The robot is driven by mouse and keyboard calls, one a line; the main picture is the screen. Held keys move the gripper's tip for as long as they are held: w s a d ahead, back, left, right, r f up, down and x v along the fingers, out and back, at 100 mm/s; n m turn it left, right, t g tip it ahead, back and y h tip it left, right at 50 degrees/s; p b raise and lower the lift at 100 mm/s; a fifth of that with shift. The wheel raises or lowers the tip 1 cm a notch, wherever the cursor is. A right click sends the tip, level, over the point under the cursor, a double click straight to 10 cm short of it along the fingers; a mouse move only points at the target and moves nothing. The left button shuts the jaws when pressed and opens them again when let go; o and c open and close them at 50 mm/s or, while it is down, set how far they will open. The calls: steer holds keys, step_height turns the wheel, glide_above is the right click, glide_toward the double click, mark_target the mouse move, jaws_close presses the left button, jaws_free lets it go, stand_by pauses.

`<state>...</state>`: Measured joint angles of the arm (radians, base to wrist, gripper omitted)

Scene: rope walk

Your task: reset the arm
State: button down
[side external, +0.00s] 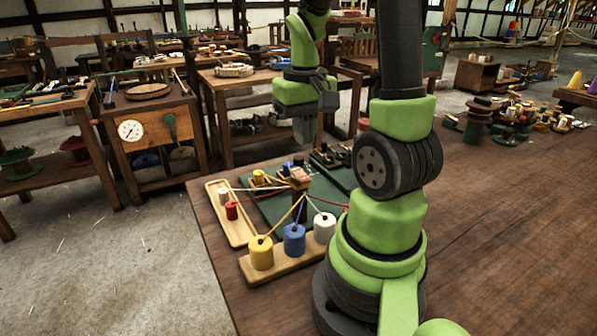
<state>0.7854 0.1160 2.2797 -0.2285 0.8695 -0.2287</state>
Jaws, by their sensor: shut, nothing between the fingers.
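My gripper (305,138) is shut and empty. It points down and hangs in the air above the back part of the work area, clear of the things on the table. Below it, a small wooden post (299,180) stands on a green mat (268,207). Yellow, white and red cords run from the post to spools. A yellow spool (261,253), a blue spool (294,240) and a white spool (325,228) stand on a wooden board (282,267) in front. My arm hides part of the mat's right side.
A wooden tray (226,222) at the left holds a red spool (231,210) and a small white one. Dark items (330,157) lie behind the mat.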

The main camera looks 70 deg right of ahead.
steer(key=shift+r, duration=0.35)
steer(key=a+r+n+t+y, duration=0.1)
steer(key=a+r+n+t, duration=0.1)
steer(key=a+r, duration=0.3)
steer(key=a+r+n+t+y, duration=0.1)
steer(key=a+r+n+t, duration=0.2)
steer(key=a, duration=0.9)
steer(key=shift+s+a+r+t, duration=0.25)
steer(key=shift+a+r+t, duration=0.05)
steer(key=shift+r+t, duration=0.75)
steer(key=shift+f, duration=0.1)
